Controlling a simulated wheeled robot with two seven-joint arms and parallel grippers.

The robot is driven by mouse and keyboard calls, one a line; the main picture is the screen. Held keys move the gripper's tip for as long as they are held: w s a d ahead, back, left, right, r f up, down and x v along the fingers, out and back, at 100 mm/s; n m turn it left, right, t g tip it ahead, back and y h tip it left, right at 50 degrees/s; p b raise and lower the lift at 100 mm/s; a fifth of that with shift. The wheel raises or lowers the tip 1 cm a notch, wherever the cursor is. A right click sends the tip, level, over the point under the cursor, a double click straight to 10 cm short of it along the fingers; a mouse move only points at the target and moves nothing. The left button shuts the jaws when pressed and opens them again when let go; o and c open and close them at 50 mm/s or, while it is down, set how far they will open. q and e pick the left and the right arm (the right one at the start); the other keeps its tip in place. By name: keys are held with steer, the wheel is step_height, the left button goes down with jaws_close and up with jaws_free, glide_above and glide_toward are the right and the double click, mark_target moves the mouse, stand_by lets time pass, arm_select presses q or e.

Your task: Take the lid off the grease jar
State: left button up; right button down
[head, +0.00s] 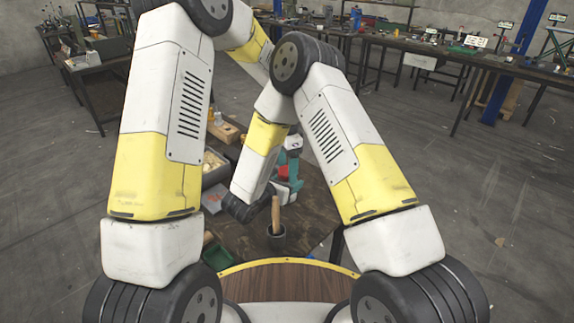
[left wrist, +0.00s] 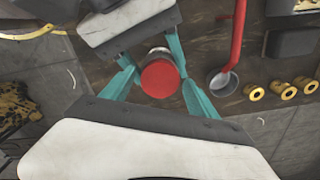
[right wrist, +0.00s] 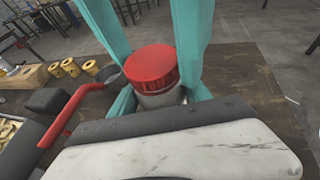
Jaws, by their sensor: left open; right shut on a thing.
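The grease jar shows a red lid (right wrist: 152,66) on a pale body (right wrist: 160,96) in the right wrist view. The lid sits on the jar and also shows from above in the left wrist view (left wrist: 160,79). My right gripper (right wrist: 158,103) is shut on the jar body, below the lid. My left gripper (head: 290,168) is open; its teal fingers (left wrist: 160,84) stand on both sides of the lid, with gaps visible. In the head view only a bit of the red lid (head: 282,173) shows beside the left fingers; the jar body is mostly hidden.
A dark pot (head: 276,238) with a wooden handle stands at the table's near side. Beside the jar are a red bar (left wrist: 237,35), a grey cup (left wrist: 222,83) and several yellow spools (left wrist: 288,91). Bins (head: 213,163) line the left. The tabletop right of the jar (right wrist: 247,92) is clear.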

mark_target(287, 170)
arm_select(q)
steer(key=c, duration=1.5)
steer(key=n, duration=0.6)
steer(key=shift+r, duration=0.1)
steer(key=shift+r, duration=0.15)
steer(key=shift+r, duration=0.95)
steer(key=shift+r, duration=2)
arm_select(e)
steer(key=shift+c, duration=2.1)
jaws_free()
